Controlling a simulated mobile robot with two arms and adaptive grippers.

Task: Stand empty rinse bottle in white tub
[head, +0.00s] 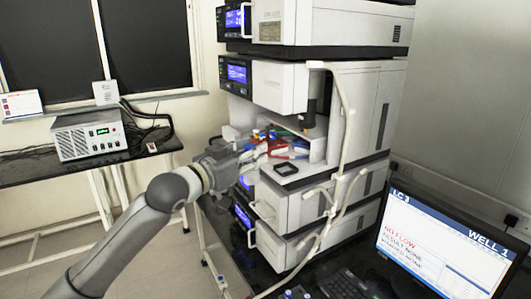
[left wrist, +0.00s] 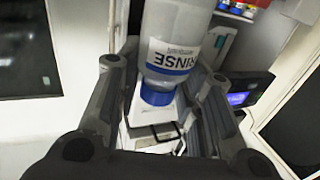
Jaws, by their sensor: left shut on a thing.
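The rinse bottle (left wrist: 180,30) is a translucent grey-white bottle with a blue-edged RINSE label and a blue cap (left wrist: 157,96). In the left wrist view it lies between the fingers of my left gripper (left wrist: 160,72), which is shut on it. In the head view my left gripper (head: 258,144) is in front of the open bay of the instrument stack, and I cannot make out the bottle clearly there. I cannot pick out the white tub with certainty in either view. My right gripper is not in view.
The instrument stack (head: 285,205) has coloured caps and tubing (head: 283,143) in its bay, close to my left gripper. A dark square frame (head: 286,168) lies on the ledge below. A monitor (head: 440,245) stands at right.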

